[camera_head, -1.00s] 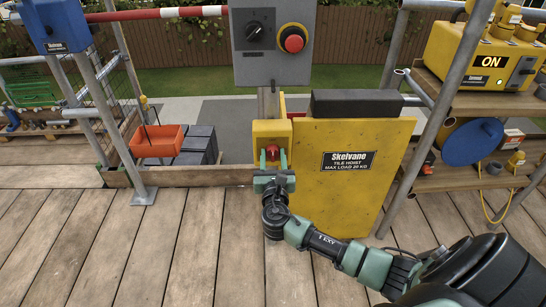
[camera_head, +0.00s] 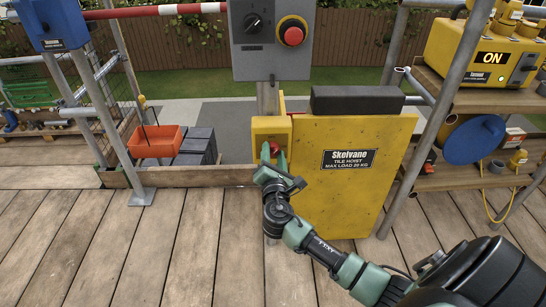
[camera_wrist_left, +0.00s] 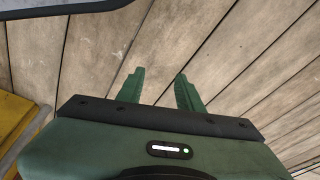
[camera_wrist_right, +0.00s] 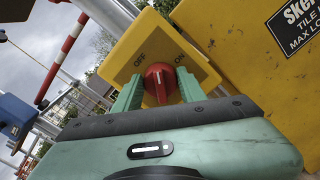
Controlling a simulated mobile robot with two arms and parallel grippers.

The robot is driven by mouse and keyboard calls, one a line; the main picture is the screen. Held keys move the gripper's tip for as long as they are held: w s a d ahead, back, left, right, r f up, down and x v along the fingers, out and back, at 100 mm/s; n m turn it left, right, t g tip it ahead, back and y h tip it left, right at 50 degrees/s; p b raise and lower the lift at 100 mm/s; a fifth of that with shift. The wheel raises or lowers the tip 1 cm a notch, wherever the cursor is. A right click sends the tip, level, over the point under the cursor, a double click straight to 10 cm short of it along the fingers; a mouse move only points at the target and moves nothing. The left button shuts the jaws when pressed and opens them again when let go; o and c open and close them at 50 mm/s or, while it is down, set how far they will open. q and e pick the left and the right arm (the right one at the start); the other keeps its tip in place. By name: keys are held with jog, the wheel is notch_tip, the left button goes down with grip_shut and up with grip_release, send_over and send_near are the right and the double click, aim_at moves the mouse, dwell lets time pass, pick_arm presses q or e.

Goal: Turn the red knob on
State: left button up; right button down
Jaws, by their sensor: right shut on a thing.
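The red knob (camera_wrist_right: 160,82) sits on the yellow box (camera_head: 272,126) at the left of the hoist panel. Its plate carries OFF and ON labels, and a white mark on the knob points up between them in the right wrist view. My right gripper (camera_head: 274,154) is shut on the knob, with one green finger on each side of it. The fingers hide part of the knob in the head view. My left gripper (camera_wrist_left: 158,90) is open and empty over the wooden deck; it is not in the head view.
A grey control box (camera_head: 270,40) with a black dial and red button stands above the knob. The yellow hoist panel (camera_head: 352,195) is just right of it. An orange tub (camera_head: 158,141) and dark tiles (camera_head: 197,145) lie to the left. The deck in front is clear.

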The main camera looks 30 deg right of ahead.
jog(key=m+b, duration=0.1)
jog(key=m, duration=0.1)
jog(key=m+b, duration=0.1)
jog(key=m, duration=0.1)
jog(key=shift+f+m, duration=0.3)
jog(key=shift+f, duration=0.05)
jog(key=m+b, duration=0.2)
jog(key=m, duration=0.2)
jog(key=shift+s, duration=0.1)
pick_arm(q)
notch_tip(320, 180, up, 15)
jog(key=t, duration=0.1)
jog(key=shift+s+a+f+b, duration=0.2)
jog(key=shift+s+b, duration=0.05)
jog(key=shift+b, duration=0.2)
pick_arm(e)
jog(key=shift+m, duration=0.8)
jog(key=c, duration=0.9)
grip_release()
jog(key=shift+r, duration=0.1)
jog(key=shift+o, duration=0.2)
